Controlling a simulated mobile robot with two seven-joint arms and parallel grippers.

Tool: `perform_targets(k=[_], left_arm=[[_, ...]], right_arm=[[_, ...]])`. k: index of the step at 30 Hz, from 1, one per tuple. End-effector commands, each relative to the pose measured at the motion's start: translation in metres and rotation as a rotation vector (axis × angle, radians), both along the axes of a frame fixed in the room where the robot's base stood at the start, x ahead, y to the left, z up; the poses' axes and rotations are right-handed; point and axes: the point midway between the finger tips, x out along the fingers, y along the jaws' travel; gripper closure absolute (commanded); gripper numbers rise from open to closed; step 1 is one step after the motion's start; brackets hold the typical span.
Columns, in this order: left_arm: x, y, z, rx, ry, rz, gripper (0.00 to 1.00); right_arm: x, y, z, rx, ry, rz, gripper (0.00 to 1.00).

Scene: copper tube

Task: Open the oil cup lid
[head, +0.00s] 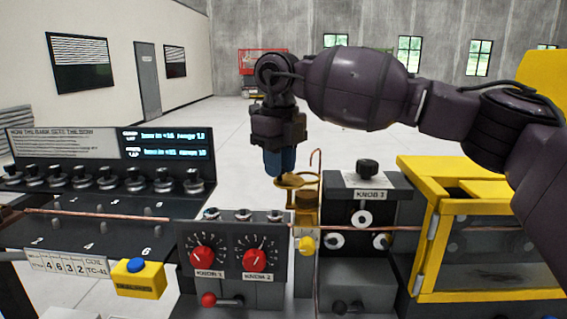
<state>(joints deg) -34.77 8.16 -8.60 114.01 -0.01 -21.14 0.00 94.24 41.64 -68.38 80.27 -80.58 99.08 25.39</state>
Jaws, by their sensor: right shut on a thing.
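The oil cup (306,215) is a small brass-coloured cup standing in the middle of the machine, just left of the black KNOB 3 block. Its lid (298,182) is a flat brass-coloured disc at the top of the cup. My right gripper (280,172) points down from above, and its blue fingers are shut at the left edge of the lid. The exact contact is partly hidden by the fingers. Whether the lid is raised from the cup is hard to tell. My left gripper is not in view.
A thin copper tube (130,218) runs across the machine. A panel with two red knobs (256,260) stands in front left of the cup. The KNOB 3 block (366,195) and a yellow-framed guard (432,240) are to the right. A yellow box with a blue button (137,266) is at lower left.

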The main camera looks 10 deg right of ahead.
Motion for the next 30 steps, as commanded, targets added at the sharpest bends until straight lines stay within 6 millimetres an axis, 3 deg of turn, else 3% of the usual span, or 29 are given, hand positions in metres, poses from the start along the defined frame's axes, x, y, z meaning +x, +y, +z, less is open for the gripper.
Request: perform_targets(k=[22, 23, 27, 30], left_arm=[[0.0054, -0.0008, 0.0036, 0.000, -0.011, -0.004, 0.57], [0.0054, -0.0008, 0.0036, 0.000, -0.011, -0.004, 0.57], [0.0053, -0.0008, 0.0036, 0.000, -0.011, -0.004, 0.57], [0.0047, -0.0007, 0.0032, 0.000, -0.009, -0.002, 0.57]], right_arm=[[0.0033, 0.0027, 0.0033, 0.003, -0.006, -0.094, 0.99], [0.0033, 0.0027, 0.0033, 0.003, -0.006, -0.094, 0.74], [0.0031, 0.0026, 0.0024, 0.002, -0.005, -0.093, 0.52], [0.0029, 0.0027, 0.0017, 0.002, -0.003, -0.093, 0.50]])
